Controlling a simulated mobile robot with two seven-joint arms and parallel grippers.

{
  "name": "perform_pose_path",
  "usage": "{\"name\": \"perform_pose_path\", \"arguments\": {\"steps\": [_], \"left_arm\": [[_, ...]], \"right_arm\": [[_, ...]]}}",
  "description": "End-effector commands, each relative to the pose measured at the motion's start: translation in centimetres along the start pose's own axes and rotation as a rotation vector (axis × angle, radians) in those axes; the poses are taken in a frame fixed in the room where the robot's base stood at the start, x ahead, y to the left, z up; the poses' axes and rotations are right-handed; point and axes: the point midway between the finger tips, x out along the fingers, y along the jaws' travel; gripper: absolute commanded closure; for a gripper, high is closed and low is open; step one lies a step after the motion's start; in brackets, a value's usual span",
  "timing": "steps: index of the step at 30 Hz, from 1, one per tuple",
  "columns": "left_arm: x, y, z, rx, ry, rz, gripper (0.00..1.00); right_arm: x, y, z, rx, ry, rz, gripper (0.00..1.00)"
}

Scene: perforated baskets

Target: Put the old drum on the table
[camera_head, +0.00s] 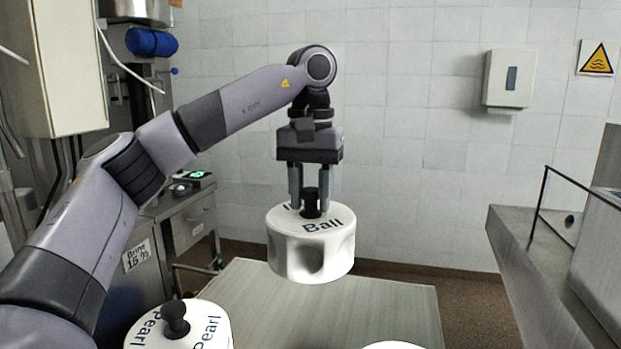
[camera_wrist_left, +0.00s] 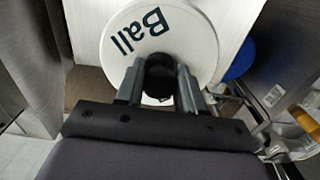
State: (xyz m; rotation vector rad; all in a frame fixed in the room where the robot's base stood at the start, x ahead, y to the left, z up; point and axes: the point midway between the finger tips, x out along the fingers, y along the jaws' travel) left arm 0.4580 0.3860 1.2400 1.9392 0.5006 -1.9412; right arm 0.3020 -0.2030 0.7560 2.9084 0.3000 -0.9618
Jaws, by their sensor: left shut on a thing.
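A white round drum (camera_head: 315,256) lettered "Ball" hangs upright from my left gripper (camera_head: 310,207). The gripper is shut on the black knob on the drum's top. In the left wrist view the drum's lettered top (camera_wrist_left: 160,45) and the knob (camera_wrist_left: 159,75) show between the fingers (camera_wrist_left: 159,88). The drum appears above the far edge of a grey table (camera_head: 330,310); the exact gap cannot be told. A second white drum (camera_head: 205,325) lettered "Pearl", with a black knob, is at the lower left. The frames do not show which drum is the old one.
A white rounded edge (camera_head: 393,346) shows at the bottom of the head view, mostly cut off. A metal counter (camera_head: 540,285) with a glass panel stands at the right. A metal cabinet (camera_head: 190,222) with a "Brine 15%" label stands at the left. The table's middle looks clear.

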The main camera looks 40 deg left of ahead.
Motion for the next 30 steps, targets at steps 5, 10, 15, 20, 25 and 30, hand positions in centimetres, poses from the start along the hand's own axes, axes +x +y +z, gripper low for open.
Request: {"name": "perform_pose_path", "arguments": {"steps": [5, 10, 15, 20, 25, 30], "left_arm": [[1.6, 0.0, 0.0, 0.001, 0.001, 0.002, 1.0], [3.2, 0.0, 0.0, 0.001, 0.001, 0.002, 1.0], [4.8, 0.0, 0.0, 0.001, 0.0, 0.002, 1.0], [6.2, 0.0, 0.1, 0.0, 0.001, 0.002, 1.0], [7.8, 0.0, 0.0, 0.001, 0.001, 0.001, 1.0], [9.4, 0.0, 0.0, -0.002, 0.003, 0.002, 1.0]], "right_arm": [[0.0, 0.0, 0.0, 0.0, 0.0, 0.0, 0.57], [0.0, 0.0, 0.0, 0.0, -0.001, 0.0, 0.57], [0.0, 0.0, 0.0, 0.0, 0.0, 0.0, 0.57], [0.0, 0.0, 0.0, 0.0, -0.001, 0.0, 0.57], [0.0, 0.0, 0.0, 0.0, 0.0, 0.0, 0.57], [0.2, 0.0, 0.3, 0.0, 0.001, 0.0, 0.57]]}}
